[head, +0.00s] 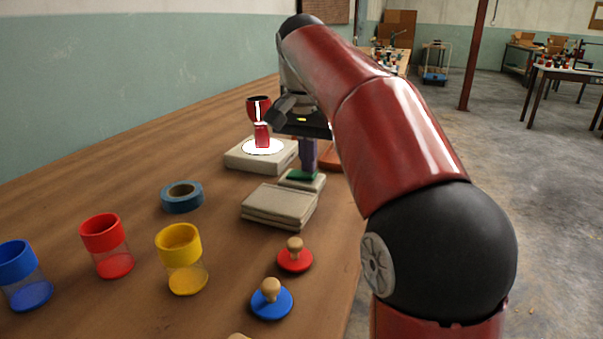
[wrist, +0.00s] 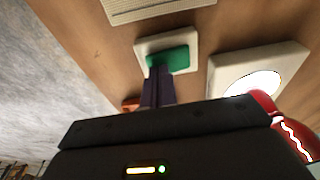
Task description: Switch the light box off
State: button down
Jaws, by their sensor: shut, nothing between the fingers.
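The light box (head: 235,160) is a pale slab with a bright white glowing disc (head: 250,149), so it is lit. It also shows at the right in the wrist view (wrist: 225,72). A red and white goblet drum (head: 259,108) stands on the disc. Beside the box is a small pale switch box with a green rocker (head: 300,176), also in the wrist view (wrist: 175,60). My gripper (wrist: 157,68) is shut and empty, its dark purple fingers pointing down at the green rocker. The fingertips overlap one end of the rocker in view; I cannot tell whether they touch.
A beige ribbed block (head: 279,205) lies close in front of the switch. A blue tape roll (head: 181,196), clear cups with coloured rims (head: 180,245) and knobbed discs (head: 294,258) stand nearer. An orange-red object (head: 332,160) lies behind the switch near the table edge.

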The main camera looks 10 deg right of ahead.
jog(key=shift+f, duration=0.25)
notch_tip(320, 180, up, 5)
jog(key=p, duration=0.4)
jog(key=shift+p, duration=0.3)
jog(key=shift+r, duration=1)
